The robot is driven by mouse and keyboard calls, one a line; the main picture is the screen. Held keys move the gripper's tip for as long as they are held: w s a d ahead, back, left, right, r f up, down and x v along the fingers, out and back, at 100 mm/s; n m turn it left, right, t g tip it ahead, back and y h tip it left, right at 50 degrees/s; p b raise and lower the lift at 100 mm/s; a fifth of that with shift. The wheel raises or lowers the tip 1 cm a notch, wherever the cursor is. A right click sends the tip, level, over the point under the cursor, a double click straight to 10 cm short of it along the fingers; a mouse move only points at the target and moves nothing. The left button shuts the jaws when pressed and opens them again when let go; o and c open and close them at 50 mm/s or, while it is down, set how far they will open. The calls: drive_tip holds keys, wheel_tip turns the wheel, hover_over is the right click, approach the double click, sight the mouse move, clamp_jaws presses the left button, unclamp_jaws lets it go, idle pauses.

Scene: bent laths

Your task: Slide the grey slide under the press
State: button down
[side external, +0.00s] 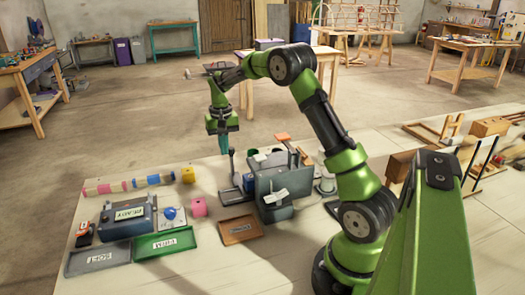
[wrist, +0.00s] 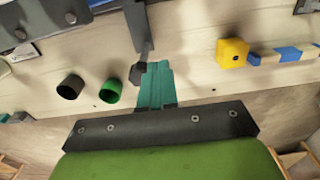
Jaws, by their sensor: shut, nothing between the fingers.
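My gripper (side external: 223,147) hangs with its teal fingers pointing down at the far side of the bench, just left of a grey machine (side external: 274,192) that appears to be the press. In the wrist view the fingers (wrist: 156,85) are together with nothing held. A grey bar with a dark knob (wrist: 138,73) lies close beside the fingertips; it may be the slide or its handle, and I cannot tell whether they touch. In the side view an upright dark lever (side external: 233,168) stands just below the fingers. The slide's bed is not clearly visible.
A yellow block (side external: 188,174) and a row of coloured pieces (side external: 120,186) lie to the left. Grey, green (side external: 164,243) and brown (side external: 240,230) trays stand in front. A dark cup (wrist: 70,87) and a green cup (wrist: 112,92) show in the wrist view.

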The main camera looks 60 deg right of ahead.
drive_tip(key=shift+s+d, duration=3.7)
wheel_tip(320, 180, up, 6)
drive_tip(key=shift+w+a, duration=0.45)
drive_tip(key=s+a+r+n+t, duration=0.1)
drive_tip(key=s+a, duration=0.4)
drive_tip(key=a, duration=0.5)
drive_tip(key=s+a+r+n+t+y, duration=0.1)
drive_tip(key=s+a+r+n+t, duration=0.1)
drive_tip(key=a, duration=0.9)
drive_tip(key=s+a+r+n+t+y, duration=0.1)
drive_tip(key=s+a+r+t, duration=0.3)
drive_tip(key=s+a, duration=0.4)
drive_tip(key=a+r+n, duration=0.1)
drive_tip(key=a, duration=0.1)
drive_tip(key=shift+s+a+r, duration=0.15)
drive_tip(key=shift+s+a, duration=0.05)
drive_tip(key=shift+a, duration=0.1)
